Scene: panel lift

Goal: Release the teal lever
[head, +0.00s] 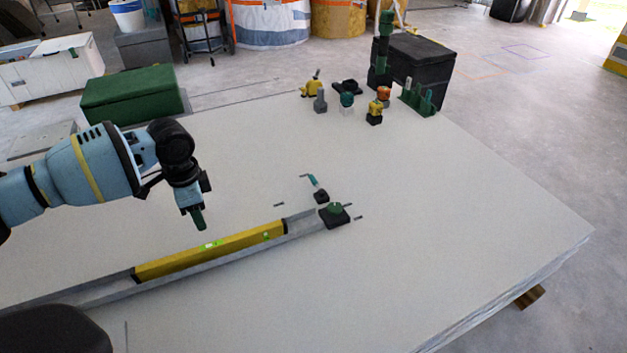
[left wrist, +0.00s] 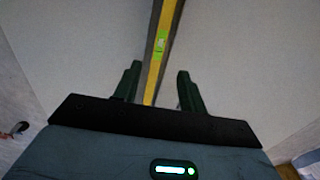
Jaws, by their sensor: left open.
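The teal lever (head: 313,181) is a small handle tilted up from a black base (head: 321,196), on the pale panel (head: 450,230) near the middle of the head view. My left gripper (head: 199,222) hangs above the panel, to the left of the lever and apart from it, with its fingers pointing down. In the left wrist view its two dark green fingers (left wrist: 158,85) stand apart with nothing held. The lever does not show in the left wrist view. My right gripper is not in view.
A yellow level (head: 215,250) lies along a grey rail, ending near a black block with a green knob (head: 334,214). Several small clamps and knobs (head: 347,99) stand at the panel's far edge. A green box (head: 133,96) and a black box (head: 420,65) are beyond it. The panel's right side is clear.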

